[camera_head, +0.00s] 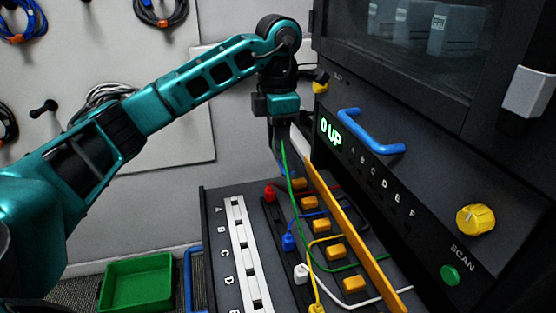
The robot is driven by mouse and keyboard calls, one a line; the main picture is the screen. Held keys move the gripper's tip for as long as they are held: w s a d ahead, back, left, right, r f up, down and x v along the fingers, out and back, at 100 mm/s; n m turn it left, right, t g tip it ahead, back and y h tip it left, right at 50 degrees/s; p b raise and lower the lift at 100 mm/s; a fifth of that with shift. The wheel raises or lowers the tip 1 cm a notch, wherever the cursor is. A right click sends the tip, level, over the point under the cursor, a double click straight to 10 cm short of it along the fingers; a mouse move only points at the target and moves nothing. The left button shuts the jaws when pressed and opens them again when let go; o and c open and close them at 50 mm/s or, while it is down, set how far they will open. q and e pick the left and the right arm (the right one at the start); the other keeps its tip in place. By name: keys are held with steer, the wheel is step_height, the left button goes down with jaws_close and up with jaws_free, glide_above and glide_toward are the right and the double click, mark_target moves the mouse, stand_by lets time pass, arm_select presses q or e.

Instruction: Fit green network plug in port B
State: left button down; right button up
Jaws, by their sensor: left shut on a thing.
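My left gripper (279,160) is shut high above the back of the board, pointing down. A green cable (287,180) runs from between its fingers down to the board. The green plug is hidden in the gripper. The white port strip (244,240) lies on the left of the board with letters A to E beside it. The letter B (222,229) is second from the back; the gripper is up and to the right of it, well apart. My right gripper is out of view.
Red (269,192), blue (288,241), white (301,273) and yellow (316,308) plugs stand in a row. Orange blocks (322,226) and an orange rail (345,220) lie to their right. A black cabinet (400,140) with a blue handle (372,135) rises at right. A green bin (138,283) is lower left.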

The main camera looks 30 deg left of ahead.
arm_select(q)
steer(key=shift+r+p, duration=0.3)
steer(key=shift+r, duration=0.4)
steer(key=shift+r+p, duration=1.4)
steer(key=shift+r, duration=0.05)
steer(key=shift+f, duration=0.1)
